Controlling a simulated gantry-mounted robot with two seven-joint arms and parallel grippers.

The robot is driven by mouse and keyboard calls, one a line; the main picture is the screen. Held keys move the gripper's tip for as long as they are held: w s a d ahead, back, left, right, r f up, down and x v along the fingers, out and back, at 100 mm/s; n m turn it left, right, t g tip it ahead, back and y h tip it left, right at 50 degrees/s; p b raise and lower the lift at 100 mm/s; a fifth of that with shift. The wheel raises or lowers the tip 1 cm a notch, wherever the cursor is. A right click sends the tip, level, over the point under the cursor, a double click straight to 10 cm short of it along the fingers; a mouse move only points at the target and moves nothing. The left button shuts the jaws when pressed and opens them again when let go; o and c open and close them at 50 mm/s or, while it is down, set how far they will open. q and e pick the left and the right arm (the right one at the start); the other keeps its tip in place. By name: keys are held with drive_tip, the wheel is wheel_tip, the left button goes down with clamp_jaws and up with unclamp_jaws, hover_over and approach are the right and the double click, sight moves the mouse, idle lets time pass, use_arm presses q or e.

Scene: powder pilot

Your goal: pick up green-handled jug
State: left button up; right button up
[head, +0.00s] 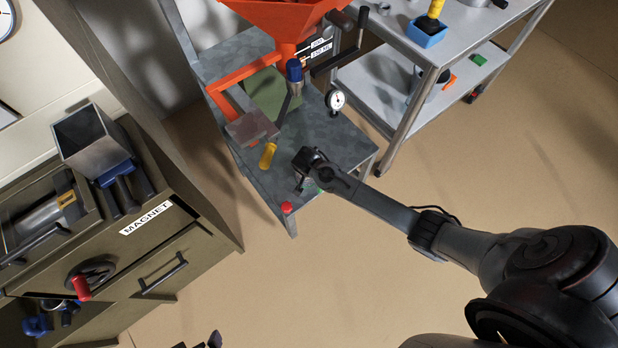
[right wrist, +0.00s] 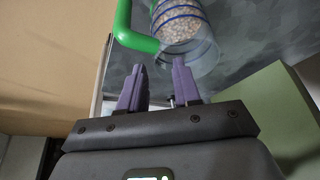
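The green-handled jug (right wrist: 180,28) is at the top of the right wrist view. It is clear with blue bands and holds pale granules. Its green handle (right wrist: 125,28) is on the left and is cut off by the frame's top edge. My right gripper (right wrist: 160,85) is open, its purple fingers apart with nothing between them, just short of the jug and handle. In the head view my right gripper (head: 303,172) is over the front of the grey bench and mostly hides the jug; a little green shows beneath it. Dark tips at the bottom edge may be my left gripper (head: 207,342).
The grey bench (head: 338,135) carries an orange hopper (head: 285,14), a yellow-handled tool (head: 268,155), a dial gauge (head: 335,100) and a red button (head: 287,208). A cabinet (head: 208,262) with a metal bin (head: 88,138) stands left. A steel cart (head: 400,142) stands right. Open floor lies between.

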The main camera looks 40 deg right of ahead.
drive_tip(key=shift+x, duration=0.9)
drive_tip(key=b+x, duration=0.2)
drive_tip(key=x, duration=0.1)
drive_tip(key=shift+a+f+b, duration=0.1)
drive_tip(key=shift+f+b, duration=0.1)
drive_tip(key=shift+b, duration=0.2)
drive_tip(key=shift+w+d+f+b, duration=0.15)
drive_tip(key=shift+d+f+b, duration=0.15)
drive_tip(key=shift+f, duration=0.35)
drive_tip(key=shift+c, duration=0.4)
clamp_jaws()
